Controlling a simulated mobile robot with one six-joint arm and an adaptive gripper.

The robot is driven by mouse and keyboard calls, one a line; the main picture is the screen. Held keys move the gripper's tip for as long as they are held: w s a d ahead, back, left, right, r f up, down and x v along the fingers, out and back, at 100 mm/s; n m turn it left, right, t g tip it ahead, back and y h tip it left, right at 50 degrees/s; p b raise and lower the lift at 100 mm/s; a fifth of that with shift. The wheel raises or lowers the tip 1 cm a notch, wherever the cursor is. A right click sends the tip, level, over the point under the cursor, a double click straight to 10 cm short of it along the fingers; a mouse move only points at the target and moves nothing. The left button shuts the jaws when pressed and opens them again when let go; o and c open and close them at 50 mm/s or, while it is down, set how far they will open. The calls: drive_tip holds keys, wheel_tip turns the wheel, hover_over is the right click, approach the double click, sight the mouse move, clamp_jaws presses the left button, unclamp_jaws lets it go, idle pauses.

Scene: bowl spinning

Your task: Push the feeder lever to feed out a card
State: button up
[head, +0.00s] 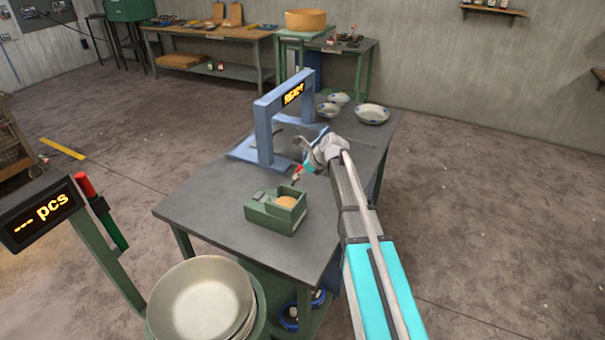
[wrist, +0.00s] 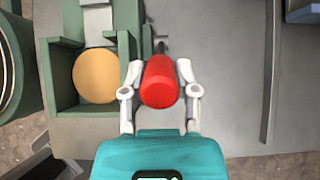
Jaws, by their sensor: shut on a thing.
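The green card feeder (head: 262,214) sits on the grey table, with a round tan card (head: 287,201) in its open tray. In the wrist view the feeder (wrist: 66,103) is on the left, and the card (wrist: 97,76) lies flat in its compartment. The feeder's lever has a red knob (wrist: 160,80), which is between my two fingers at the feeder's right side. My gripper (wrist: 160,72) is shut on this knob; it also shows in the head view (head: 302,168). The lever's shaft is mostly hidden below the knob.
A blue arch frame with a display (head: 265,130) stands behind the feeder. Several bowls (head: 372,114) sit at the table's far end. A stack of large bowls (head: 202,300) and a "pcs" display (head: 42,211) are at front left. The table's left front (head: 205,205) is clear.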

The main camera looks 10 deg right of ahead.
drive_tip(key=shift+a, duration=0.15)
drive_tip(key=shift+w+a+r+p, duration=0.35)
drive_tip(key=shift+w+a, duration=0.3)
drive_tip(key=shift+a, duration=0.35)
drive_tip(key=shift+w+a, duration=0.1)
drive_tip(key=shift+w, duration=0.05)
drive_tip(key=shift+w+a+r, duration=0.15)
drive_tip(key=shift+w+a, duration=0.5)
drive_tip(key=shift+a, duration=0.3)
drive_tip(key=shift+w+a, duration=0.9)
drive_tip(key=shift+a, duration=0.3)
